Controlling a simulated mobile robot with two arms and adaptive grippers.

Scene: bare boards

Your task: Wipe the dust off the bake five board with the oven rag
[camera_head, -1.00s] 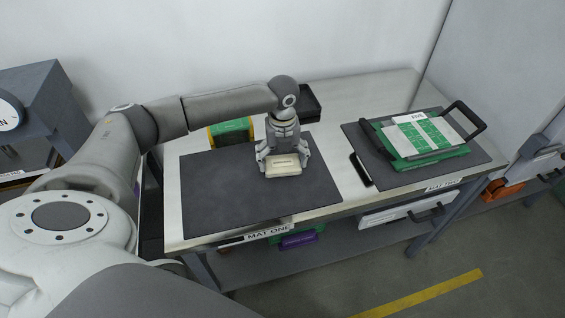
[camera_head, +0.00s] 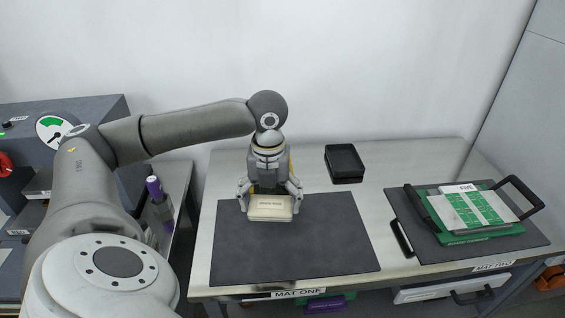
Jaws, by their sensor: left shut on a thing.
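My left gripper (camera_head: 271,200) points down over the back left part of the dark mat labelled MAT ONE (camera_head: 300,250). It is shut on a cream, block-like folded rag (camera_head: 270,214) with small print on its front. Whether the rag touches the mat or hangs just above it, I cannot tell. The green board with white patches and a FIVE tag (camera_head: 470,209) lies on the mat labelled MAT TWO (camera_head: 520,245) at the right, between black handles. Dust on it is too fine to make out. My right gripper is not in view.
A black flat object (camera_head: 401,238) lies at the left edge of MAT TWO. A grey machine with a dial (camera_head: 60,128) stands at the left. Most of MAT ONE is clear.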

